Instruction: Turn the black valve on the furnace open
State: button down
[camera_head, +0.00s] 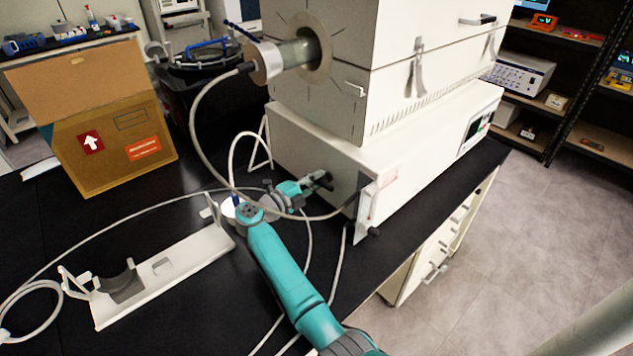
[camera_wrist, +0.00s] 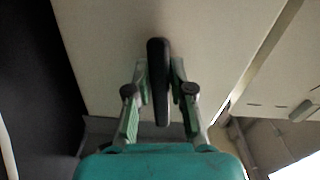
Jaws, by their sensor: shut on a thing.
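The black valve (camera_wrist: 157,62) shows in the wrist view as a narrow dark bar seen edge-on against the pale furnace panel, running up and down the picture. My gripper (camera_wrist: 159,88) has one finger on each side of it and is shut on it. In the head view my gripper (camera_head: 316,184) reaches to the left side face of the white furnace base (camera_head: 300,150), with dark parts at its tip. The valve's exact angle is hard to tell in the head view.
The furnace's upper body (camera_head: 390,70) stands above the base. A pale hose (camera_head: 195,125) loops down from its metal end cap (camera_head: 265,62) and passes close to my wrist. A white stand (camera_head: 165,275) and a cardboard box (camera_head: 115,145) are on the black bench at left.

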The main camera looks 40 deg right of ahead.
jog(key=shift+m, duration=0.8)
jog(key=c, duration=1.1)
grip_release()
jog(key=shift+r, duration=0.1)
jog(key=shift+a, duration=0.1)
jog(key=a, duration=1.2)
jog(key=shift+s, duration=0.2)
